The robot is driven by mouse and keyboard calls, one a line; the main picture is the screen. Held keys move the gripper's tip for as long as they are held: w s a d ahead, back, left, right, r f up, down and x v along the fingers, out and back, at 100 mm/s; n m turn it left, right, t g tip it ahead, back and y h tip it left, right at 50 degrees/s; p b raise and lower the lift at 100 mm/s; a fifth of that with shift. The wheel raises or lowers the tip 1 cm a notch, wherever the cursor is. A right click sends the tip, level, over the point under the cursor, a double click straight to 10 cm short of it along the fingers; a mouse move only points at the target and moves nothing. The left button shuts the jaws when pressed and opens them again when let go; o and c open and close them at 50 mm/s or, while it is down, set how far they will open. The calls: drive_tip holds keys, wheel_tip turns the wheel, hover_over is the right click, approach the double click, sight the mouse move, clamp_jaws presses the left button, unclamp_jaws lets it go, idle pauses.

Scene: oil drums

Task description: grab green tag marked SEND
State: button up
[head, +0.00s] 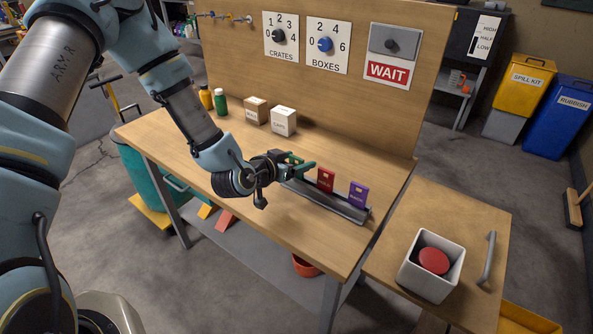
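A green tag (296,158) shows in part at the left end of a dark grey rack (335,205) on the workbench. My gripper (299,167) is right at it and covers much of it, so any lettering on it cannot be read. I cannot tell whether the fingers touch the tag or are closed on it. A red tag (325,180) and a purple tag (358,194) stand upright in the rack to the right of my gripper, apart from it.
Two small boxes, one brown (256,110) and one white (284,121), stand behind my gripper, with green (220,102) and yellow (206,97) bottles to their left. A panel with dials and a WAIT sign (388,71) rises behind. A red button in a white box (431,266) sits at right.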

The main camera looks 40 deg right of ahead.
drive_tip(key=c, duration=1.2)
drive_tip(key=shift+r, duration=0.15)
